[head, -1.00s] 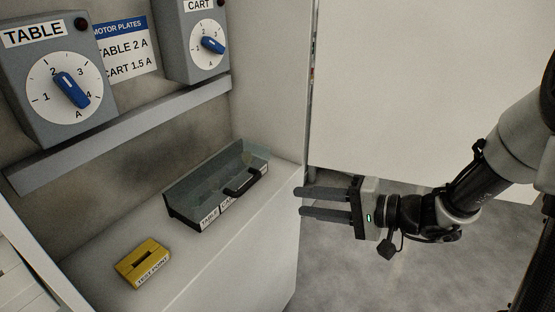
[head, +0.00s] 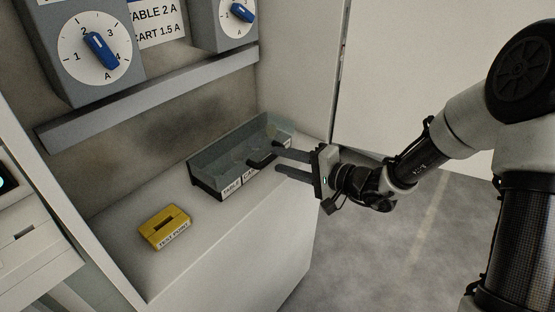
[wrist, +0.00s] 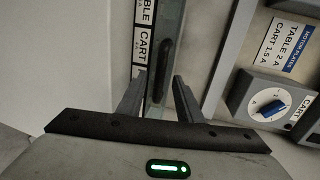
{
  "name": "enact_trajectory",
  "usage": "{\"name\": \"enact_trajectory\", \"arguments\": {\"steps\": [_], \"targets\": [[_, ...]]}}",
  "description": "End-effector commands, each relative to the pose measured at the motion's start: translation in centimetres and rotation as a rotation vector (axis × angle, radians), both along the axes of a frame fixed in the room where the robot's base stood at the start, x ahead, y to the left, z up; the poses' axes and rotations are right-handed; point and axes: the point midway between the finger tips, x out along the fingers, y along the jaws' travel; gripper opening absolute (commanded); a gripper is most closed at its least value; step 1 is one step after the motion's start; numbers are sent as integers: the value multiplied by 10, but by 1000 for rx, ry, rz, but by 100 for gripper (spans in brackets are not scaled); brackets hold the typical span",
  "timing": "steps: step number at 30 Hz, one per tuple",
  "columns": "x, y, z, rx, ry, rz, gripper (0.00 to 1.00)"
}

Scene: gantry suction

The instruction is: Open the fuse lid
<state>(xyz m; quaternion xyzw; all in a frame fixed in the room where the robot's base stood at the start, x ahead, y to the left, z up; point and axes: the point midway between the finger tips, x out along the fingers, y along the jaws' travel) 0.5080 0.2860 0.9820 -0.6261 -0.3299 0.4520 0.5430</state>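The fuse box (head: 205,186) is a dark tray on the white ledge, with TABLE and CART labels along its front. Its see-through greenish lid (head: 222,157) appears to lie down over it. The lid's dark handle (head: 258,163) sits toward the front right, partly hidden by my fingers. My gripper (head: 276,157) is open, its two fingers pointing left at the handle. In the wrist view, the handle (wrist: 166,62) lies ahead of my fingertips, roughly between them (wrist: 159,75). I see no grip on it; whether a finger touches it I cannot tell.
A yellow TEST POINT block (head: 165,228) sits on the ledge (head: 225,240), left of the box. A grey rail (head: 150,102) and dials (head: 101,50) are on the wall above. A white side panel (head: 300,75) stands behind the box. The ledge's front is clear.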

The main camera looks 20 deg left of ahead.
Motion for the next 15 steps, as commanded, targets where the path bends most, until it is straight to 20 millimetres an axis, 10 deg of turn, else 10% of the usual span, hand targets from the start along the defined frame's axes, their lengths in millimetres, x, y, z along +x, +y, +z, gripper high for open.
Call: {"name": "enact_trajectory", "arguments": {"steps": [15], "targets": [[9,22,-5,0,-1,-1,33]]}}
